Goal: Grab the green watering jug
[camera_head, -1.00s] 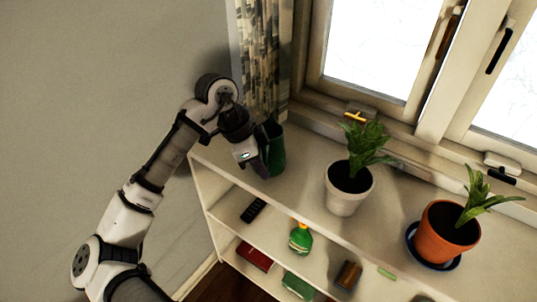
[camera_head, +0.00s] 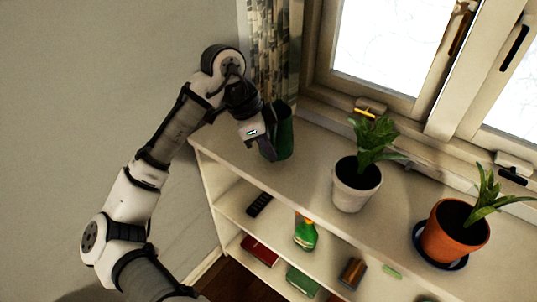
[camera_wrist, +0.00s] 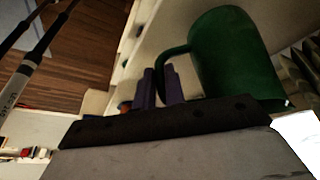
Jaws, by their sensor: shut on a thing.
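The green watering jug (camera_head: 282,138) is at the left end of the shelf top, by the curtain. My gripper (camera_head: 266,152) is at its left side and partly covers it. In the wrist view the jug (camera_wrist: 232,55) fills the upper right, with its handle curving toward the fingers. My gripper (camera_wrist: 160,88) is shut on the jug's handle (camera_wrist: 167,58). I cannot tell surely whether the jug's base touches the shelf top.
The white shelf unit (camera_head: 315,165) runs below the window. A plant in a white pot (camera_head: 352,192) stands right of the jug, and one in an orange pot (camera_head: 450,238) farther right. Lower shelves hold a remote (camera_head: 259,204) and a green bottle (camera_head: 306,236). A curtain (camera_head: 272,50) hangs behind the jug.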

